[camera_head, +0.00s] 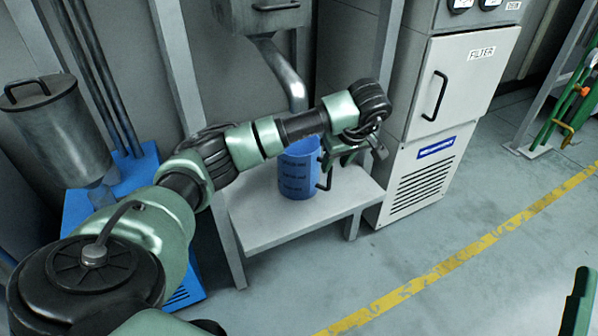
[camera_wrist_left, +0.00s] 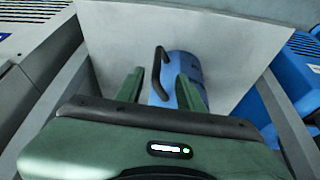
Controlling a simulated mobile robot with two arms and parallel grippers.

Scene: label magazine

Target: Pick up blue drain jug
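The blue drain jug (camera_head: 298,172) stands upright on a light grey shelf (camera_head: 262,229), below a metal drain pipe. Dark printed lines show on its side, and its black handle (camera_head: 328,172) faces right. My left gripper (camera_head: 338,156) is beside the jug on the handle side. In the left wrist view my left gripper (camera_wrist_left: 159,88) is open, with the black handle (camera_wrist_left: 158,70) in the gap between its fingers and the blue jug body (camera_wrist_left: 184,68) behind. I cannot see contact. A green part at the right edge seems to be my right gripper (camera_head: 578,305); its fingertips are not clear.
A grey filter cabinet (camera_head: 458,85) stands right of the shelf. The drain pipe (camera_head: 290,80) hangs above the jug, and a frame post (camera_head: 178,65) rises at the shelf's left. A blue unit (camera_head: 78,208) stands further left. The floor in front is clear.

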